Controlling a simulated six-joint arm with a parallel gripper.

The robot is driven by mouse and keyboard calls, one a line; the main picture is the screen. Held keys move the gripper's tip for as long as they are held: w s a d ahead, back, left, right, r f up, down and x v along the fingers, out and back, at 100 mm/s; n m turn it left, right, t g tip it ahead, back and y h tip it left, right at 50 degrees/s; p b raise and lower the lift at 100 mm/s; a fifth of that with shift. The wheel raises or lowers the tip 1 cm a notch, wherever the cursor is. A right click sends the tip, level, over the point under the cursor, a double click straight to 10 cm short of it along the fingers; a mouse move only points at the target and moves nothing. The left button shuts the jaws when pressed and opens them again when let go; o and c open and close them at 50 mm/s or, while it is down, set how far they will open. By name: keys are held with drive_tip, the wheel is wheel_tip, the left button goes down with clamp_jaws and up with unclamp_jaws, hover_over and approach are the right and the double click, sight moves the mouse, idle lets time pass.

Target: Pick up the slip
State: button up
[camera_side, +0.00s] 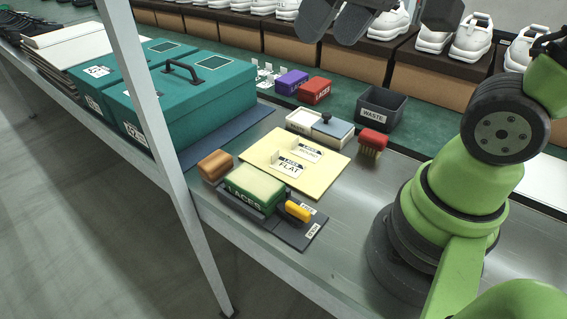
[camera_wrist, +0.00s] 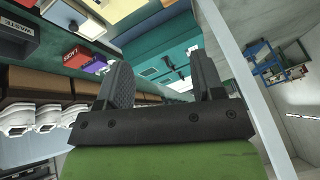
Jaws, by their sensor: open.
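No thing is clearly marked as the slip. Two small white cards with dark print, the front one reading FLAT (camera_side: 288,168) and another just behind it (camera_side: 306,151), lie on a pale yellow sheet (camera_side: 262,161) in the side view. I cannot tell which of them is the slip. My gripper (camera_side: 335,36) hangs at the top of the side view, high and well away from the sheet, its dark fingers apart and empty. Its two ridged fingers (camera_wrist: 163,82) also show spread in the wrist view, with nothing between them.
Around the sheet are a green LACES box (camera_side: 250,189), an orange-yellow piece (camera_side: 298,211), a brown block (camera_side: 215,165), a red-topped brush (camera_side: 373,141) and a white-and-blue container (camera_side: 319,125). A dark WASTE bin (camera_side: 381,108) and teal boxes (camera_side: 188,98) stand behind.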

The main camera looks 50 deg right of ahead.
drive_tip(key=w+d+f+n+g, duration=0.1)
drive_tip(key=w+d+f+g, duration=0.1)
drive_tip(key=w+f, duration=0.45)
drive_tip(key=n+g+h, duration=0.1)
drive_tip(key=n+g, duration=0.2)
approach(288, 162)
drive_tip(key=w+a+r, duration=0.2)
drive_tip(key=w+r, duration=0.1)
drive_tip(key=w, duration=0.1)
drive_tip(key=f, duration=0.4)
drive_tip(key=shift+s+d+f, duration=0.2)
drive_tip(key=shift+d, duration=0.05)
drive_tip(key=f, duration=0.5)
drive_tip(key=shift+s+f, duration=0.35)
drive_tip(key=shift+f, duration=0.05)
drive_tip(key=c, duration=1)
